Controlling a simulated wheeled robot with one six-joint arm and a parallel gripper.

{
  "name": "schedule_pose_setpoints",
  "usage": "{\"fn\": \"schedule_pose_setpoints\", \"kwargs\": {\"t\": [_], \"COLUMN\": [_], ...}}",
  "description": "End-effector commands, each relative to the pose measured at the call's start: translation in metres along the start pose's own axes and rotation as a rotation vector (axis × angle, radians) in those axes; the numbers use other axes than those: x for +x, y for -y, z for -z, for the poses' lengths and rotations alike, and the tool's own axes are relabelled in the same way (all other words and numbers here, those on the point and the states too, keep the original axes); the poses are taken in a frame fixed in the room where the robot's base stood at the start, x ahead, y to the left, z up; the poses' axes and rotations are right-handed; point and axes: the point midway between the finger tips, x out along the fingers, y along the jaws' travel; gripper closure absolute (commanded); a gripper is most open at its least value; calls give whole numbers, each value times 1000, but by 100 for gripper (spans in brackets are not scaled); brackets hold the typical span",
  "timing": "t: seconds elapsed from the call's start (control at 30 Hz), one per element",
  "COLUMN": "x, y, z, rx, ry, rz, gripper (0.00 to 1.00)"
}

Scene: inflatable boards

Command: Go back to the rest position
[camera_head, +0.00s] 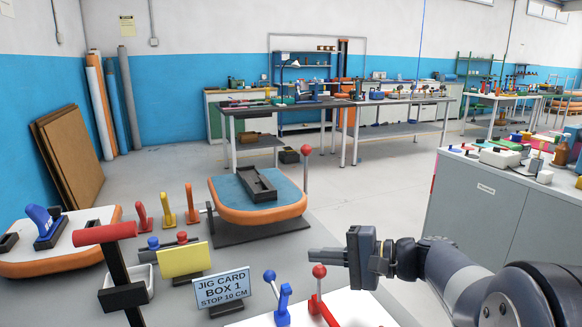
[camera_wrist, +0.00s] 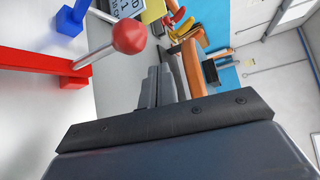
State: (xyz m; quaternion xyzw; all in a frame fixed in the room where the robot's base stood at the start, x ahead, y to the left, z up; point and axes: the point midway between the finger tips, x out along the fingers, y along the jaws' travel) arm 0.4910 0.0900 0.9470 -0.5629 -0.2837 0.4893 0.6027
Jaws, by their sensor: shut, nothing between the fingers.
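My gripper (camera_head: 328,255) is shut and empty. It points left, held level above the front part of the grey bench, at the right of the red-knobbed lever. The shut fingers also show in the wrist view (camera_wrist: 160,85), with nothing between them. The red lever (camera_head: 319,290) with its round red knob stands just left of and below my gripper in the head view. In the wrist view the red knob (camera_wrist: 129,36) is close to the fingers, and I see a gap between them. My arm (camera_head: 455,272) reaches in from the lower right.
A blue lever (camera_head: 282,300) and a jig card (camera_head: 222,290) stand left of the red lever. An orange-edged board (camera_head: 262,210) lies behind on a dark base, with a thin red-topped post (camera_head: 306,165) at its corner. A grey cabinet (camera_head: 480,205) stands at the right.

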Motion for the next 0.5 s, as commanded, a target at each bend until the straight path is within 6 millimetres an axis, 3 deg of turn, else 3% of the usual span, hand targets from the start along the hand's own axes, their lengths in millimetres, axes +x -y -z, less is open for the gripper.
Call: {"fn": "schedule_pose_setpoints", "kwargs": {"t": [0.5], "x": [11], "y": [-1], "z": [10], "rx": [159], "ry": [1], "rz": [-162], "gripper": [100]}}
